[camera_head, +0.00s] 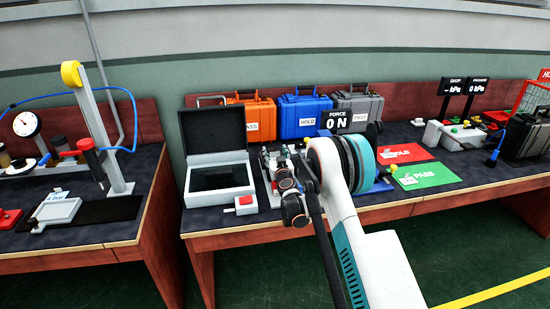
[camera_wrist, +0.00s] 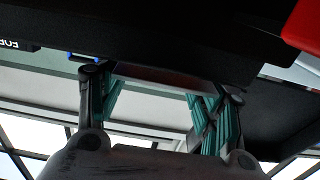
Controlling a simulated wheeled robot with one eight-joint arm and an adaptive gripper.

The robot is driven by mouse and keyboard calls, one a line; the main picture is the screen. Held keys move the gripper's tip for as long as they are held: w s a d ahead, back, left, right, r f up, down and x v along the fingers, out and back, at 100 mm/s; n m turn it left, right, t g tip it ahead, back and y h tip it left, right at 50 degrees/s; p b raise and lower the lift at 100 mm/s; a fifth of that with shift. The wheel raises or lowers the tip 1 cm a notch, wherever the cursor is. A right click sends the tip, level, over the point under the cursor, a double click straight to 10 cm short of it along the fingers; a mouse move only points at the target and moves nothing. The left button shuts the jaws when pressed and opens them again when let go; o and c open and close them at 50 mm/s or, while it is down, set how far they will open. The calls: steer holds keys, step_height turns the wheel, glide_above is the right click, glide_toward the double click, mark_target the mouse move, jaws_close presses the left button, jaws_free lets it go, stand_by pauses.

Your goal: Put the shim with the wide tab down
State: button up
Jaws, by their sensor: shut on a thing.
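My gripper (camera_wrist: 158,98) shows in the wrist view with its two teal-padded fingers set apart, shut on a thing. The thing between the fingertips is hard to make out against the dark surface, so I cannot tell the shim's tab or its tilt. In the head view my arm crosses the middle of the right table and hides the gripper's fingertips and what they hold. A red PASS/HOLD pair lies to the right: the red HOLD mat (camera_head: 405,154) behind and the green PASS mat (camera_head: 428,175) in front.
An open black-lined case (camera_head: 217,198) stands left of my arm, with a small red-buttoned box (camera_head: 245,206) beside it. Orange (camera_head: 258,118), blue (camera_head: 302,115) and grey (camera_head: 358,105) cases line the back. A FORCE display (camera_head: 337,119) reads 0 N. A gap separates the left table (camera_head: 95,232).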

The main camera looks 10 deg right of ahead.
steer(key=shift+s+f, duration=0.2)
steer(key=shift+f, duration=0.4)
steer(key=o, duration=1.1)
steer(key=shift+f, duration=0.1)
steer(key=shift+c, duration=0.2)
